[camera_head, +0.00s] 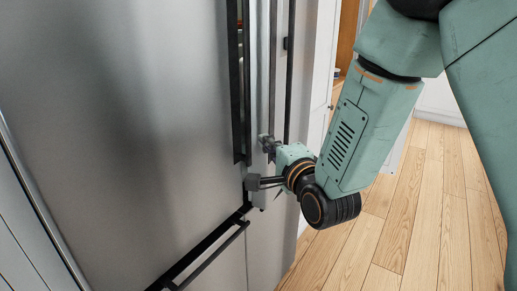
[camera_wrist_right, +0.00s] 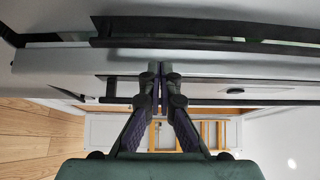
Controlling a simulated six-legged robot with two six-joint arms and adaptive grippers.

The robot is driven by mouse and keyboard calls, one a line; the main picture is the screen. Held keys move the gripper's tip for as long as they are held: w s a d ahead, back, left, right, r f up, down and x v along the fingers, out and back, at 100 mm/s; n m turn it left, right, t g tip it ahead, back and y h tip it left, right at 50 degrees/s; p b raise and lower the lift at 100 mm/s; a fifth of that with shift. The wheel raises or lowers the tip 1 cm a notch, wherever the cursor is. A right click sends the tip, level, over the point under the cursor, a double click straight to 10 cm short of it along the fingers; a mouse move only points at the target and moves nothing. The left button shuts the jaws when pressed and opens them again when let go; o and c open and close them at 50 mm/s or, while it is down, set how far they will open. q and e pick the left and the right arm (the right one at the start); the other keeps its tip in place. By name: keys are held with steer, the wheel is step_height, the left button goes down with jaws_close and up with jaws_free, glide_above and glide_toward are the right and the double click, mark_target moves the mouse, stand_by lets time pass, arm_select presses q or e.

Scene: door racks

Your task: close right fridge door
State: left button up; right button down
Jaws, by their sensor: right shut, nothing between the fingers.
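The steel fridge fills the left and middle of the head view. Its wide left door (camera_head: 130,120) faces me. The narrow right fridge door (camera_head: 268,60) shows at a steep angle beside the dark vertical strip, with a long dark handle (camera_head: 290,70). My right gripper (camera_head: 260,163) is at the right door's lower part, fingertips at or very near its surface. In the right wrist view my right gripper (camera_wrist_right: 160,72) is shut and empty, its tips against or just short of the pale door panel (camera_wrist_right: 215,60). Exact contact cannot be told. My left gripper is out of view.
A lower drawer with a dark horizontal handle (camera_head: 205,258) lies below the doors. Wood floor (camera_head: 410,220) is open to the right. A wooden cabinet opening (camera_head: 346,40) and white panels stand behind my right arm.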

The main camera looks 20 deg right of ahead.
steer(key=a, duration=0.1)
steer(key=s+a, duration=0.1)
steer(key=a, duration=0.1)
steer(key=shift+f, duration=0.1)
